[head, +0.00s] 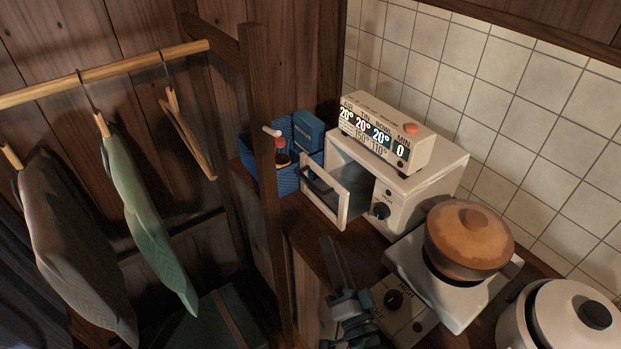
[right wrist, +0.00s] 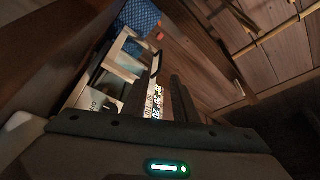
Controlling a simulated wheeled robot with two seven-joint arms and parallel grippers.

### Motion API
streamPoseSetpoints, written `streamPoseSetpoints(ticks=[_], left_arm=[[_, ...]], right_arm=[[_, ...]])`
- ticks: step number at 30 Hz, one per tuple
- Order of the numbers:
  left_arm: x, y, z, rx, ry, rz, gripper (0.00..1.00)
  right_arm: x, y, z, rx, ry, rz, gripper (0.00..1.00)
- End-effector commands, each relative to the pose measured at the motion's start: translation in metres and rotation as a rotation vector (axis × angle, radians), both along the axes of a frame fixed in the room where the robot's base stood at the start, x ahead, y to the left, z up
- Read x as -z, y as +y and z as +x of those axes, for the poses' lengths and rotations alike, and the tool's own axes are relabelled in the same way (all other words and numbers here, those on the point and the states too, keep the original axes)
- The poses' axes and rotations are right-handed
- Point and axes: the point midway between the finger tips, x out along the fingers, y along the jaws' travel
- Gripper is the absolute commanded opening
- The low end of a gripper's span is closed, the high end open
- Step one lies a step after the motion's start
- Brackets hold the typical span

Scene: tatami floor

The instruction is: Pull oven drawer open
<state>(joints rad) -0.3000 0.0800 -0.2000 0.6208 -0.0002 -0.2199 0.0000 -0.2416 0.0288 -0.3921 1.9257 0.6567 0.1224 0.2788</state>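The small white oven (head: 425,178) stands on the wooden counter against the tiled wall. Its white-framed front (head: 342,210) stands away from the body, with a dark opening behind it. A dark tray-like piece (head: 318,186) shows behind the frame. The oven front also shows in the right wrist view (right wrist: 122,62). My right gripper (head: 336,258) is below and in front of the oven, apart from it. In the right wrist view its two dark fingers (right wrist: 168,82) are apart with nothing held between them. My left gripper is out of view.
A digital display box (head: 385,135) sits on the oven. A blue basket (head: 283,180) with a bottle is left of it. A brown-lidded pot (head: 468,240) sits on a stove to the right, near a rice cooker (head: 562,318). A wooden post (head: 262,130) and hanging clothes are at left.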

Motion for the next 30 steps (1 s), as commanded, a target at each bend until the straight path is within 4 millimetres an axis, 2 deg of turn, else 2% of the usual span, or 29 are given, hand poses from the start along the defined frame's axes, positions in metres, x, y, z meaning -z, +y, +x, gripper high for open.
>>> streamPoseSetpoints(ticks=[17,23,30], left_arm=[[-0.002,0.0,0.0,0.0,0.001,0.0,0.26],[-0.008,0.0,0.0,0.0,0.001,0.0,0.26],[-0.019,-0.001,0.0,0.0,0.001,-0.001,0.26]], right_arm=[[-0.003,0.001,0.004,0.0,-0.002,0.003,0.26],[-0.008,0.006,0.02,0.0,-0.003,0.004,0.26],[-0.018,0.017,0.056,0.001,-0.004,0.005,0.26]])
